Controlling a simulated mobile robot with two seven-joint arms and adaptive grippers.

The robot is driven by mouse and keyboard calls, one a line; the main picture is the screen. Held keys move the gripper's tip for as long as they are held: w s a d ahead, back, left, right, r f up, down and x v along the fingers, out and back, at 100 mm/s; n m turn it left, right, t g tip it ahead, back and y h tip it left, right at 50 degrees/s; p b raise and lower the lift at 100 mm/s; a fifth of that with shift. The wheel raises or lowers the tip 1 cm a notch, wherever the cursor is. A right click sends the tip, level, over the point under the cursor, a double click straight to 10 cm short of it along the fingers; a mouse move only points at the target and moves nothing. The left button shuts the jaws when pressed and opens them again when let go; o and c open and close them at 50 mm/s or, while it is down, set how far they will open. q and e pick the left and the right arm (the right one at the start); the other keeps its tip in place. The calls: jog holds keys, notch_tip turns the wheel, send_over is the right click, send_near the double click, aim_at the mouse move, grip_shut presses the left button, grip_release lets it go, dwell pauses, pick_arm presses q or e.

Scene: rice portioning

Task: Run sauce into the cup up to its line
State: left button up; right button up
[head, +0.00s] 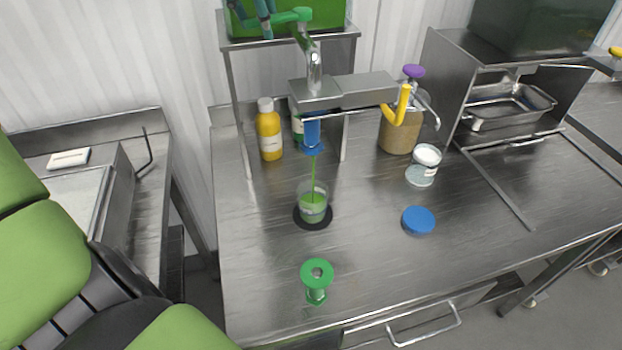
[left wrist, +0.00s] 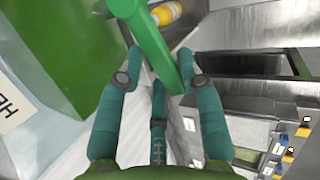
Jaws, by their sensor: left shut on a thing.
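A clear cup (head: 313,210) stands on a round black pad (head: 298,218) on the steel counter. A thin green sauce stream (head: 314,175) runs from the blue nozzle (head: 313,132) of the metal tap (head: 314,70) into the cup. Green sauce fills its lower part; I cannot make out the line. My left gripper (head: 268,20) is shut on the tap's green lever (head: 293,15) at the top. In the left wrist view, the teal fingers (left wrist: 163,88) are around the lever (left wrist: 152,40). My right gripper is in neither view.
On the counter are a yellow bottle (head: 269,135), a tan container (head: 396,135), a white-lidded jar (head: 423,168), a blue disc (head: 418,220) and a green flanged piece (head: 317,275). A steel rack (head: 490,60) with a tray (head: 510,106) stands right. The counter's front is mostly clear.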

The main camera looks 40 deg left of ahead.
pick_arm(q)
jog(key=shift+d+r, duration=0.1)
jog(key=shift+d, duration=0.2)
jog(key=shift+w+a+r+m+h+p, duration=0.2)
jog(key=shift+a+m+h+p, duration=0.15)
jog(key=shift+p, duration=0.3)
jog(key=shift+w+a+m+t+h+p, duration=0.2)
jog(key=shift+a+m+h+p, duration=0.1)
jog(key=shift+m+p, duration=0.3)
jog(key=shift+w+a+m+t+h+p, duration=0.15)
jog(key=shift+a+m+t+p, duration=0.1)
jog(key=shift+m+p, duration=0.35)
jog(key=shift+o, duration=0.2)
jog(key=shift+f+m, duration=0.2)
jog(key=shift+m, duration=0.05)
